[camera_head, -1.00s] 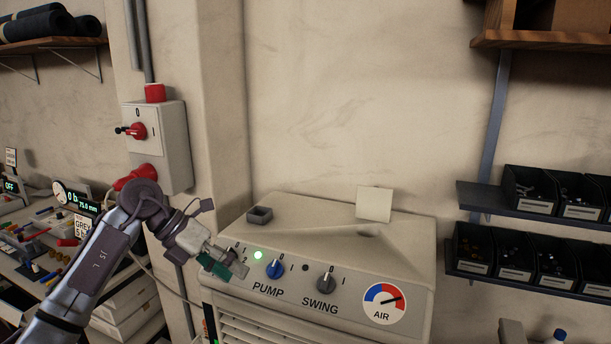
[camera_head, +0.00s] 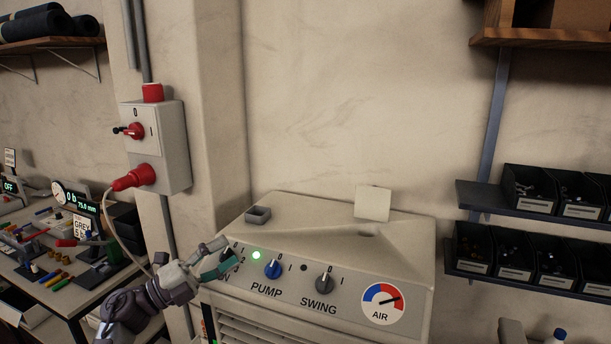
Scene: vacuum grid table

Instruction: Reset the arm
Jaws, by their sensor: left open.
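My left gripper (camera_head: 217,263) is at the lower left in the head view, in front of the left end of the machine's control panel. It is open and I see nothing held in it. It hides part of the leftmost control and its label. The beige machine (camera_head: 330,223) carries a blue PUMP knob (camera_head: 272,269) and a dark SWING knob (camera_head: 324,282). A green lamp (camera_head: 256,255) is lit beside the PUMP knob. My right gripper is not in view.
A wall switch box (camera_head: 158,140) with a red plug (camera_head: 135,178) and hanging cable is above my left arm. A cluttered workbench (camera_head: 62,300) stands at the left. Bin shelves (camera_head: 520,205) are at the right. The wall above the machine is clear.

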